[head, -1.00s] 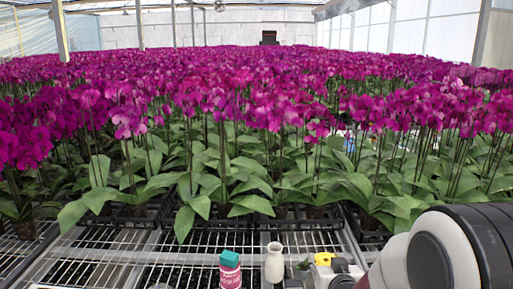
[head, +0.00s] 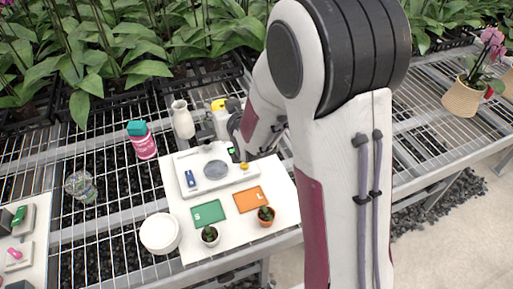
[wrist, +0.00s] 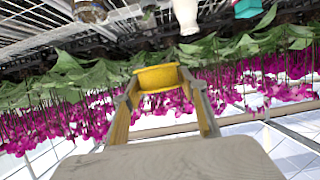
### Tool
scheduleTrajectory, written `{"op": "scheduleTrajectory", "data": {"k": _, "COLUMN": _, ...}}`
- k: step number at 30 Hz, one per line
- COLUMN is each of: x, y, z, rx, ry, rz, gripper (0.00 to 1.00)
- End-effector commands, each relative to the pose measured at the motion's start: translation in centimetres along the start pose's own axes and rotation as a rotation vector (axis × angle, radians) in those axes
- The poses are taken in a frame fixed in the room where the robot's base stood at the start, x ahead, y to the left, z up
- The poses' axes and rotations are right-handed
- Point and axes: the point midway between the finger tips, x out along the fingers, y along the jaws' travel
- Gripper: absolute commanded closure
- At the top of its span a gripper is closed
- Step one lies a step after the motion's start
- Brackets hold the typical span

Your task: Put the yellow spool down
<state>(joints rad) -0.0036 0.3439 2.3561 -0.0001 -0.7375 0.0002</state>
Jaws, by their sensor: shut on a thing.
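The yellow spool (wrist: 157,78) shows in the wrist view between the two fingertips of my gripper (wrist: 160,88), which is shut on it. In the head view the spool (head: 218,104) shows beyond the pale body of my gripper (head: 222,116), just right of a white vase. My arm covers part of the bench there.
A pink bottle with a teal cap (head: 142,140) and the white vase (head: 182,120) stand near the gripper. A white board (head: 178,222) carries a scale (head: 187,188), a green card (head: 207,213), an orange card (head: 250,199) and small potted plants. Orchids line the back.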

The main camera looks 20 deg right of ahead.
Motion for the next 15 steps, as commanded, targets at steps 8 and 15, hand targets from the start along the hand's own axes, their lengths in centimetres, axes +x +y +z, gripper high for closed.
{"op": "scheduleTrajectory", "data": {"k": 8, "x": 1.3, "y": -0.2, "z": 3.4, "rx": 0.004, "ry": -0.006, "rz": 0.009, "gripper": 0.76}}
{"op": "scheduleTrajectory", "data": {"k": 15, "x": 2.8, "y": 0.7, "z": 6.7, "rx": 0.029, "ry": -0.006, "rz": 0.067, "gripper": 0.76}}
